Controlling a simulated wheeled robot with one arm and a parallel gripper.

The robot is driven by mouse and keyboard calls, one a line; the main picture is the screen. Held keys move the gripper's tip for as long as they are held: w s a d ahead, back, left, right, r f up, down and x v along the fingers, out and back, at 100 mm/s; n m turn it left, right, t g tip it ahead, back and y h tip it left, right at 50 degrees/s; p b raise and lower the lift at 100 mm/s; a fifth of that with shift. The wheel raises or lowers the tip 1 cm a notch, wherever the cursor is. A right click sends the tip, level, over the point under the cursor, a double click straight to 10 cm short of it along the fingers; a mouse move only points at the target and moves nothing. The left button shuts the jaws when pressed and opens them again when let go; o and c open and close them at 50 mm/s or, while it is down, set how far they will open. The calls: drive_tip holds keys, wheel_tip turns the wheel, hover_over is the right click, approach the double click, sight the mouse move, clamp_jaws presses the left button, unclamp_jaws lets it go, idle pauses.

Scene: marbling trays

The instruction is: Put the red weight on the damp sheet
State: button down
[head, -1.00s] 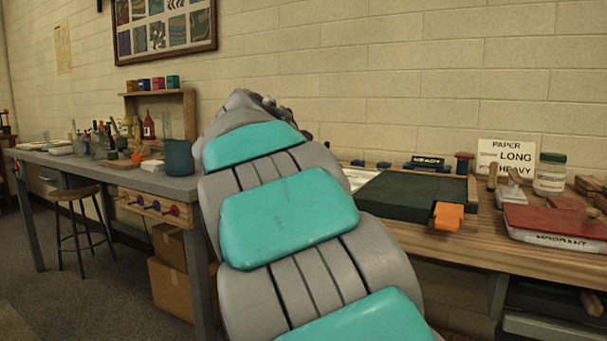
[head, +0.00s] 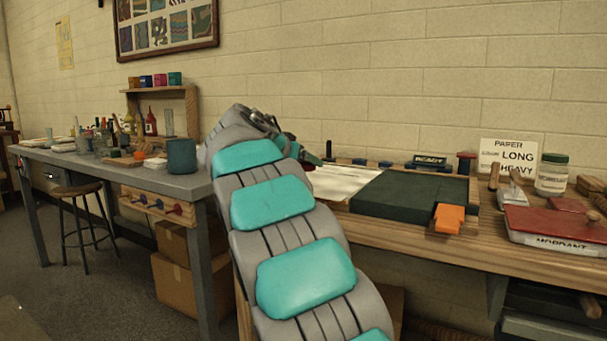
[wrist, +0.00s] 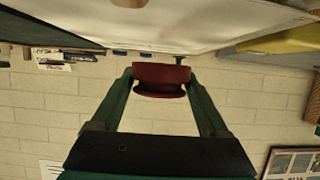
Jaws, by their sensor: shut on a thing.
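The red weight (wrist: 161,78), a dark red spool shape, is between the two green fingers of my gripper (wrist: 160,84) in the wrist view. My gripper is shut on it. The white damp sheet (head: 345,182) lies on the wooden bench, left of a dark green board, in the head view. The sheet fills the top middle of the wrist view (wrist: 150,28), with a narrow gap between its edge and the weight. In the head view my gripper (head: 309,158) is at the sheet's back left, partly hidden by my arm, and the weight is hard to make out.
The dark green board (head: 410,195) has an orange block (head: 449,218) on its front right corner. Blue pieces and a READY sign (head: 430,160) stand behind it. A red-topped MORDANT tray (head: 555,227) and a jar (head: 551,174) are at right. The grey table (head: 190,185) is at left.

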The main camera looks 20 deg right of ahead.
drive_tip(key=shift+f, duration=1.7)
drive_tip(key=shift+f, duration=0.15)
unclamp_jaws()
drive_tip(key=shift+r, duration=0.2)
drive_tip(key=shift+s+a+r, duration=0.1)
drive_tip(key=shift+s+a, duration=0.1)
drive_tip(key=shift+a, duration=0.1)
drive_tip(key=b+v, duration=0.1)
drive_tip(key=v, duration=1)
drive_tip(key=shift+r, duration=0.1)
